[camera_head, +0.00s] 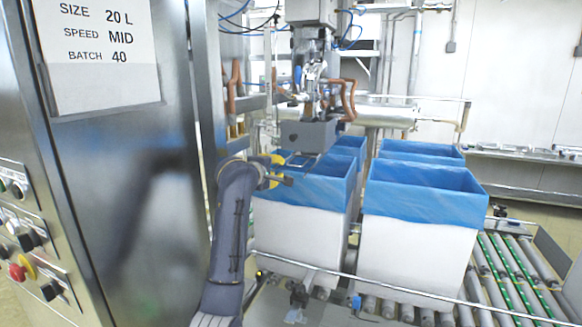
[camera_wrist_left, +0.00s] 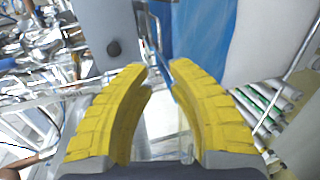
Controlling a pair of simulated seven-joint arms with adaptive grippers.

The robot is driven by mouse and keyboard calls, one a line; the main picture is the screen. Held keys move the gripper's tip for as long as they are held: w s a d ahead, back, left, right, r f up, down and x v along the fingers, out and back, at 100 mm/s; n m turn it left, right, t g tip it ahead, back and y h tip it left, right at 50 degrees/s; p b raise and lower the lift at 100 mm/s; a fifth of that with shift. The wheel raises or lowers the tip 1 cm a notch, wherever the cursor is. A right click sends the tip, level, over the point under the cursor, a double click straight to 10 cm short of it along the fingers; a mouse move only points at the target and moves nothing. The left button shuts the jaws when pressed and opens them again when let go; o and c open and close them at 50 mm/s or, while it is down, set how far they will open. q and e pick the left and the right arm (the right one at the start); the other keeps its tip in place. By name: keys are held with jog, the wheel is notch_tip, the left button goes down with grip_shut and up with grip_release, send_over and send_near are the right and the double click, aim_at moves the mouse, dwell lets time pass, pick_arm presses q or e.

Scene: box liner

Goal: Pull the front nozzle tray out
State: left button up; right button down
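The front nozzle tray appears to be the grey box-like part (camera_head: 308,135) under the filling head, with thin bars at its lower front. My left gripper (camera_head: 288,178) is just below and left of the tray, in front of a blue-lined box. In the left wrist view its yellow fingers (camera_wrist_left: 158,70) are apart, with thin metal bars showing between or behind the tips; contact cannot be told. My right gripper is in neither view.
Several white boxes with blue liners (camera_head: 425,190) stand on the roller conveyor (camera_head: 500,270), close to the right of my left gripper. A metal cabinet (camera_head: 130,200) with buttons stands close on the left. A guard rail (camera_head: 400,290) crosses in front of the boxes.

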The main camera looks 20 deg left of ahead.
pick_arm(q)
jog(key=x, duration=1.3)
jog(key=shift+w+f, duration=0.1)
jog(key=shift+w, duration=0.05)
grip_shut()
dwell(0.3)
